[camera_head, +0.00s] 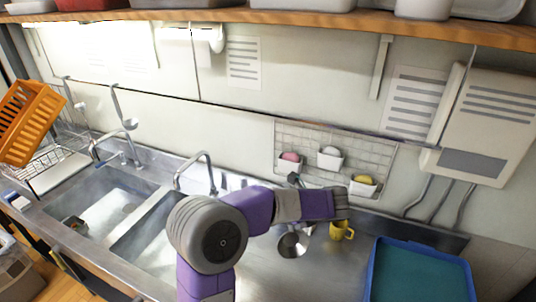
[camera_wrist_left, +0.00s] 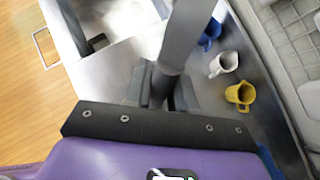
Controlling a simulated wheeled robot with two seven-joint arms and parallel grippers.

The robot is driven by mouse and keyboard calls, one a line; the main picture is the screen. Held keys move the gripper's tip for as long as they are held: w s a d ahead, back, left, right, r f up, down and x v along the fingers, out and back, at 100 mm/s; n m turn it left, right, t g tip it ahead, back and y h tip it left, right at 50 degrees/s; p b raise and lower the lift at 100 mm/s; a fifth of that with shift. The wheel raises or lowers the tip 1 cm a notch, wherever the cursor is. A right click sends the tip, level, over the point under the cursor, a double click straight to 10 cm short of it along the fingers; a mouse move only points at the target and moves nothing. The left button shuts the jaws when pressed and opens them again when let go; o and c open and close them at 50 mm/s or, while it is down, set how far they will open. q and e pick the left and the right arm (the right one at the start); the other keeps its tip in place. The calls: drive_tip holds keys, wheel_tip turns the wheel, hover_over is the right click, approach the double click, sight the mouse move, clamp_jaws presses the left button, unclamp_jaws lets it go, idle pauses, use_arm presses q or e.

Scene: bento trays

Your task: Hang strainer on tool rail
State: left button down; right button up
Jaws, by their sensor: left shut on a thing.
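My left gripper (camera_wrist_left: 162,88) is shut on a long grey handle, the strainer (camera_wrist_left: 186,35), which runs up and out of the top of the left wrist view. In the head view a round metal strainer bowl (camera_head: 293,244) shows just below my purple forearm, above or on the counter; I cannot tell which. My left arm hides its handle and most of the gripper there. The tool rail (camera_head: 158,94) runs along the back wall above the sinks. A ladle (camera_head: 129,124) hangs from it at the left. My right gripper is not in view.
A yellow mug (camera_head: 341,231) stands right of the bowl; white (camera_wrist_left: 223,64) and blue (camera_wrist_left: 208,38) mugs stand in line. A wire grid (camera_head: 312,134) with small holders is on the wall. Faucets (camera_head: 205,172) rise behind the sinks. A blue tray (camera_head: 371,275) lies at right.

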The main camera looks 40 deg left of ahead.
use_arm(q)
drive_tip(key=s+a+r+m+t+p, duration=0.1)
drive_tip(key=a+r+m+t, duration=0.25)
drive_tip(key=r, duration=0.45)
drive_tip(key=a+r+m+t+p, duration=0.1)
drive_tip(key=a+r+m+t, duration=0.2)
drive_tip(key=r+t, duration=0.35)
drive_tip(key=w+a+g+p, duration=0.1)
drive_tip(key=w+a, duration=0.1)
drive_tip(key=w, duration=0.5)
drive_tip(key=w+a+g+p, duration=0.1)
drive_tip(key=w+a, duration=0.1)
drive_tip(key=w, duration=0.5)
drive_tip(key=shift+w+a+f+h, duration=0.3)
drive_tip(key=shift+a+f+h, duration=0.1)
drive_tip(key=shift+f, duration=0.05)
drive_tip(key=c, duration=0.8)
unclamp_jaws()
drive_tip(key=shift+c, duration=0.2)
drive_tip(key=v, duration=0.7)
drive_tip(key=shift+s+d+r+b, duration=0.2)
drive_tip(key=shift+s+b, duration=0.05)
drive_tip(key=shift+b, duration=0.05)
